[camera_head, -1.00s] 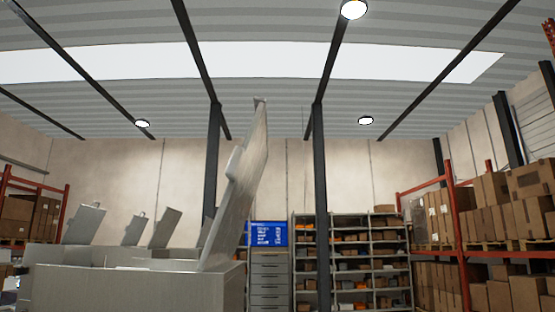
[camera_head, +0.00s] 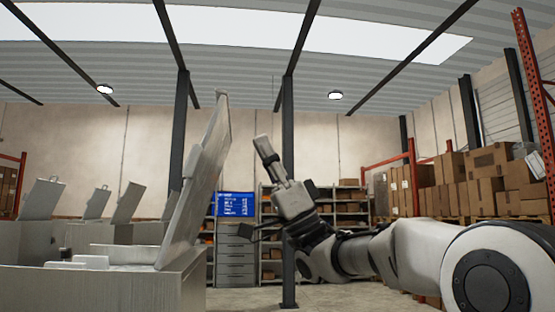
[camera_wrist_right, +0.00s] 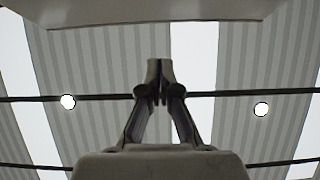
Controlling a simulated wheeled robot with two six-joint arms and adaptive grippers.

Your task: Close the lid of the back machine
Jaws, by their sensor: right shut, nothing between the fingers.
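The nearest machine (camera_head: 90,283) is a pale grey box at the lower left. Its large lid (camera_head: 196,185) stands open, steeply raised and leaning a little right. Several more machines stand behind it, with open lids (camera_head: 127,202); I cannot tell which one counts as the back machine. My right gripper (camera_head: 264,146) is shut and empty, pointing up to the right of the nearest lid, apart from it in the picture. In the right wrist view its fingertips (camera_wrist_right: 160,68) meet, and a pale panel (camera_wrist_right: 145,8) crosses the top edge. My left gripper is not in view.
A dark post (camera_head: 288,220) stands behind my right arm. Racks with cardboard boxes (camera_head: 480,180) line the right. Some floor (camera_head: 250,298) is clear right of the nearest machine.

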